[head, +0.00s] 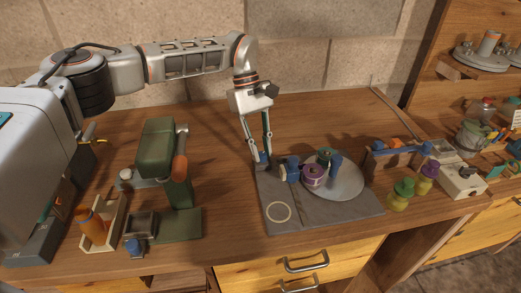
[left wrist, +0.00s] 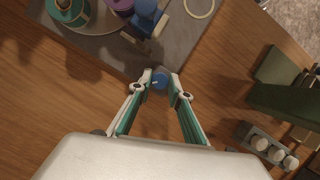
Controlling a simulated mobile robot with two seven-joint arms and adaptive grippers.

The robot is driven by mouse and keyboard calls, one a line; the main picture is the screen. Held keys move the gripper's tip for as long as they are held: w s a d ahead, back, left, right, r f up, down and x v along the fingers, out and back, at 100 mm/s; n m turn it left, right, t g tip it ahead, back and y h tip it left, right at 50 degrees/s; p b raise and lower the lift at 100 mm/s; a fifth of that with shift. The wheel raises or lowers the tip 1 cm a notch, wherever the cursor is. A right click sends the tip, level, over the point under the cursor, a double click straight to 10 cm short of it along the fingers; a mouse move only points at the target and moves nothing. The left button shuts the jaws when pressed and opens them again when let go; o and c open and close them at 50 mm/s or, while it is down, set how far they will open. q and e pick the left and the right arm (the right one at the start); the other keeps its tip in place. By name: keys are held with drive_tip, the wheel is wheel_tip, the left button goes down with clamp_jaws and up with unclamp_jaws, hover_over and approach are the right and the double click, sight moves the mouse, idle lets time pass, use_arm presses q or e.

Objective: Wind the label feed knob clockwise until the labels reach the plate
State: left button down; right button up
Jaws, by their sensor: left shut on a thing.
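My left gripper (head: 263,157) reaches down to the back left edge of a flat grey base (head: 335,212). Its fingers are shut on a small blue knob, seen between the tips in the left wrist view (left wrist: 160,82). Beside it on the base stand a blue block (head: 291,170), a purple spool (head: 314,176) and a pale round disc (head: 350,182) carrying a green-topped roll (head: 325,156). A cream ring (head: 279,211) lies on the front left of the base. Whether any label has come out I cannot tell. My right gripper is not in view.
A green press-like stand (head: 179,215) and a wooden box with an orange bottle (head: 88,221) stand to the left. Yellow-green jars with purple and green tops (head: 399,197) and a white box (head: 462,183) stand to the right. The bench behind the base is mostly clear.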

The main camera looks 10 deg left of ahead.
use_arm(q)
drive_tip(key=shift+w+d+m+y+b, duration=0.1)
drive_tip(key=shift+m+y+b, duration=0.35)
drive_tip(key=shift+m, duration=0.45)
drive_tip(key=m+b, duration=0.1)
drive_tip(key=b, duration=0.1)
drive_tip(key=m+g+y+b, duration=0.1)
drive_tip(key=m, duration=0.1)
drive_tip(key=shift+f+b, duration=0.35)
drive_tip(key=shift+b, duration=0.05)
drive_tip(key=m+b, duration=0.1)
drive_tip(key=b, duration=0.1)
drive_tip(key=shift+b, duration=0.35)
drive_tip(key=shift+r+m+y+b, duration=0.25)
drive_tip(key=shift+m+b, duration=0.25)
drive_tip(key=shift+b, duration=0.2)
drive_tip(key=shift+r, duration=0.15)
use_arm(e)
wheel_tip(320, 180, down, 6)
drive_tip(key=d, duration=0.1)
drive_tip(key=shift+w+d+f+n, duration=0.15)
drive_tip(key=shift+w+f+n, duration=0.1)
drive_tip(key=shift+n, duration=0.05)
